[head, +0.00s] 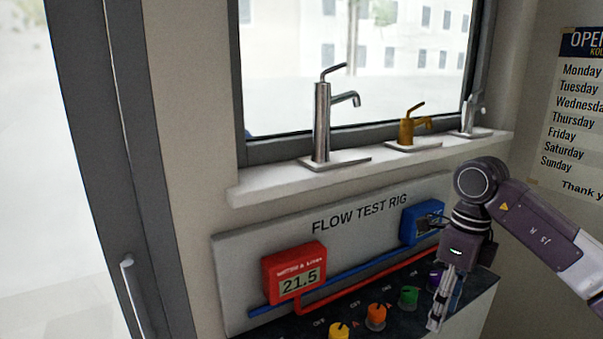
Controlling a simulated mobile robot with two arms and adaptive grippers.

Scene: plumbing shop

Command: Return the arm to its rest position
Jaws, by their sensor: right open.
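My right arm comes in from the right edge, and its gripper (437,315) points down over the right part of the flow test rig's dark control panel (478,305). The fingers are seen nearly side-on; they are open and nothing shows between them. The gripper stands just right of a green knob (409,296) and partly in front of a purple knob (436,278). I cannot tell whether it touches the panel. My left gripper is not in view.
Orange (376,316) and yellow (338,331) knobs stand further left. The rig's backboard (345,240) carries a red display (294,273) reading 21.5 and a blue box (422,222). Several taps stand on the windowsill (290,183) above. A door handle (136,295) is at left.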

